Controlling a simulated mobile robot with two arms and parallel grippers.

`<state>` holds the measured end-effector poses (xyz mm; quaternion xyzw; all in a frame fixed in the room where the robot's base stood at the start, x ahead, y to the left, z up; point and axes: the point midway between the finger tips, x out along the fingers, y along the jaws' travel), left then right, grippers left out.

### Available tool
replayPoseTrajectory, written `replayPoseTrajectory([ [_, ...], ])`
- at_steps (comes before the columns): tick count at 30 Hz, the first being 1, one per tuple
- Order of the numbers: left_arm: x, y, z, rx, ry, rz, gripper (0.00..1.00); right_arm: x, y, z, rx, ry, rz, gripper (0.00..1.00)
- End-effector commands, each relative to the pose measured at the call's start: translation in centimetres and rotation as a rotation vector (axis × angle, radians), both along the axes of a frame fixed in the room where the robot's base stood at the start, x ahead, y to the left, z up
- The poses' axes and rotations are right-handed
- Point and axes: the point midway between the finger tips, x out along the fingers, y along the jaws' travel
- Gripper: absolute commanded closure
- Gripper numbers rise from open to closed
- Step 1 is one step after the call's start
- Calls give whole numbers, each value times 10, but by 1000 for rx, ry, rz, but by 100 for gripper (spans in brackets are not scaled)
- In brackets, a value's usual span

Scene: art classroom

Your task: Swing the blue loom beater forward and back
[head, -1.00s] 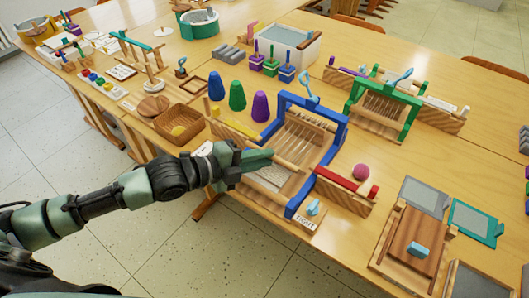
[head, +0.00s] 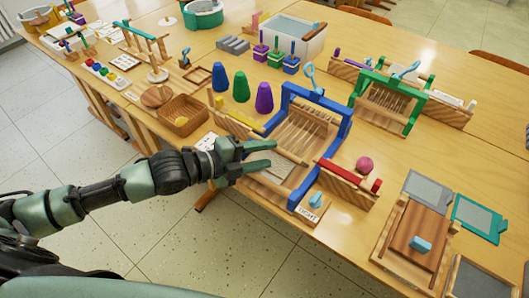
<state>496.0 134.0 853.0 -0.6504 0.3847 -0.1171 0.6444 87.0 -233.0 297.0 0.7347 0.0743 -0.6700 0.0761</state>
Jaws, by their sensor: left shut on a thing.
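The blue loom (head: 318,103) stands at the table's near edge, with a blue frame, light wooden bars and pale warp threads. A light wooden crossbar (head: 291,157) runs across its near part; I take this to be the beater bar. My left gripper (head: 270,154) reaches in from the left, its fingers at the left part of this crossbar. The fingers are shut on it with a gap between them, and they partly hide the bar's left part. My right gripper is not in view.
A yellow bar (head: 246,121) and cones, including a purple one (head: 264,97), stand left of the loom. A red roller (head: 345,175) and pink ball (head: 365,164) are on its right. A green loom (head: 410,108) stands behind. A wicker basket (head: 183,121) lies left.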

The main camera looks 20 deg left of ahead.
Motion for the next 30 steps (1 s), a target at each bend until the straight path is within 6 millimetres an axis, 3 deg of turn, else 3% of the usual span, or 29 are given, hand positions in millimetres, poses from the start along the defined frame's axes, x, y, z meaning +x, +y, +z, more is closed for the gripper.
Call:
replayPoseTrajectory([
  [12, -42, 40, 17, 5, 7, 2, 64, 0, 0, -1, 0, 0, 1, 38],
  [30, -52, 49, 26, 1, 0, -1, 64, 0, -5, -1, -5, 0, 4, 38],
])
